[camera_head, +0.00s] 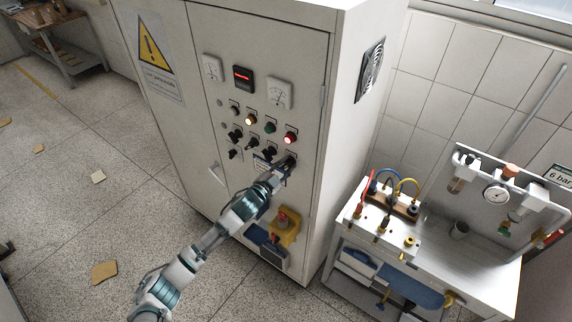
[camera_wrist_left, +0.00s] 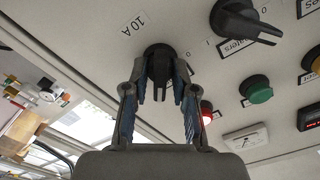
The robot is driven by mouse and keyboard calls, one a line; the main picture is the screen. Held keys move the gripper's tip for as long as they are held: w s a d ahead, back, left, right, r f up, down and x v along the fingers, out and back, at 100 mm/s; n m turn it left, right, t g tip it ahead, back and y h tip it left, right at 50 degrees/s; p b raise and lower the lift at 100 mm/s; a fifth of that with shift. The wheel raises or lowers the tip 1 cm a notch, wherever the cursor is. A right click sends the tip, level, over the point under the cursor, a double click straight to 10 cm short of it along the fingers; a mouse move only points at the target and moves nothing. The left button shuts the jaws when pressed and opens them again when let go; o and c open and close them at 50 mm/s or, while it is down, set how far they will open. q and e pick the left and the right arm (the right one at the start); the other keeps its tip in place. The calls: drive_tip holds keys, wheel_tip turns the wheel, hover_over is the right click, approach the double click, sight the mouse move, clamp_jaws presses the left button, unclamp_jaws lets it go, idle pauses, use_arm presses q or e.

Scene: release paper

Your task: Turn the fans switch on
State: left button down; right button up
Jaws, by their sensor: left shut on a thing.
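The grey control cabinet (camera_head: 270,50) has rows of black rotary switches on its door. My left gripper (camera_head: 282,170) is at the lower right end of these rows. In the left wrist view my left gripper (camera_wrist_left: 160,90) has its two fingers closed around a black rotary switch (camera_wrist_left: 158,55), one finger on each side. A label "10 A" is beside this switch; no "fans" label is readable. Another black switch (camera_wrist_left: 245,20), labelled "Heaters", is to its right in that view. My right gripper is not in view.
Above the switches are a lit red lamp (camera_head: 291,138), a green button (camera_head: 270,127) and dial meters (camera_head: 279,93). A yellow box with a red knob (camera_head: 284,224) sticks out below my arm. A workbench (camera_head: 470,255) stands at the right.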

use_arm(q)
drive_tip(key=shift+s+f+m, duration=0.1)
drive_tip(key=shift+f+m, duration=0.15)
drive_tip(key=shift+m, duration=0.35)
drive_tip(key=shift+d+f, duration=0.1)
drive_tip(key=c, duration=1.2)
unclamp_jaws()
drive_tip(key=shift+s, duration=0.1)
drive_tip(key=shift+r, duration=0.25)
drive_tip(key=v, duration=1.2)
drive_tip(key=shift+f, duration=0.1)
